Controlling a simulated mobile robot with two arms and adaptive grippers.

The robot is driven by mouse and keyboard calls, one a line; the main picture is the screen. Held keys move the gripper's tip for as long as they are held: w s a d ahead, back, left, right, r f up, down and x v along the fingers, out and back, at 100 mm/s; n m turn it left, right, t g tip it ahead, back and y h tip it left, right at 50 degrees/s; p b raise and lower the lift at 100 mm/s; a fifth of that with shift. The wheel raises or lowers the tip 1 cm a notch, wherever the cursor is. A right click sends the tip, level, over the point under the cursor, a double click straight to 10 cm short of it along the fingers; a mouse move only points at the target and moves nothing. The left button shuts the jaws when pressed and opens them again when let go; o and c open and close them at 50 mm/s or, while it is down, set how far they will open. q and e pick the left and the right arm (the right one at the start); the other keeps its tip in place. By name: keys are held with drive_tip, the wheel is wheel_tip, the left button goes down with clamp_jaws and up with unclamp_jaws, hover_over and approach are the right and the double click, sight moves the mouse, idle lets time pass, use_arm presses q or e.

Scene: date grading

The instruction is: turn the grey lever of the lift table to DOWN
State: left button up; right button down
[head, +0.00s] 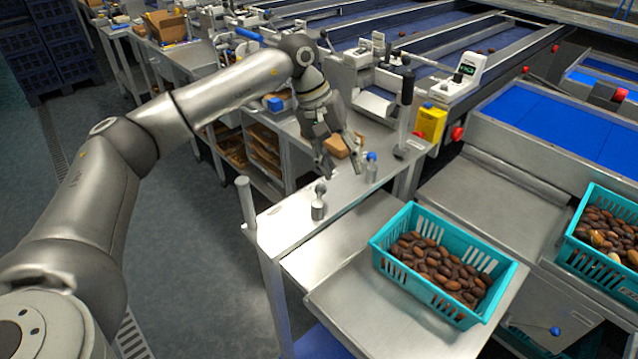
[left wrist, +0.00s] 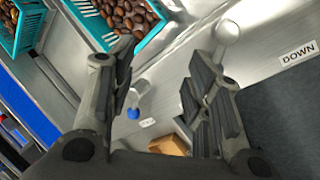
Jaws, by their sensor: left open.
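The grey lever (head: 318,207), with a round ball knob, stands on the metal ledge of the lift table (head: 290,217). In the left wrist view its pale ball (left wrist: 228,32) shows just past the right-hand finger, which hides part of its stem. The DOWN label (left wrist: 298,53) is on the ledge, to the right of the ball. My left gripper (head: 343,162) is open and empty above the ledge, behind and right of the lever in the head view; its fingers also show in the left wrist view (left wrist: 160,80). I cannot tell whether a finger touches the lever. My right gripper is out of view.
A small blue-topped knob (head: 371,160) stands on the ledge near my gripper. A dark-handled upright lever (head: 405,105) is behind it. Teal crates of dates (head: 480,322) (head: 590,270) stand at the right. A post (head: 246,200) rises at the ledge's left end.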

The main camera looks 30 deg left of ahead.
use_arm(q)
drive_tip(key=y, duration=0.2)
approach(319, 185)
drive_tip(key=r, duration=0.1)
drive_tip(key=shift+m, duration=0.3)
drive_tip(key=p+x, duration=0.3)
drive_tip(key=x, duration=0.7)
drive_tip(key=shift+f, duration=0.3)
drive_tip(key=shift+c, duration=0.3)
clamp_jaws()
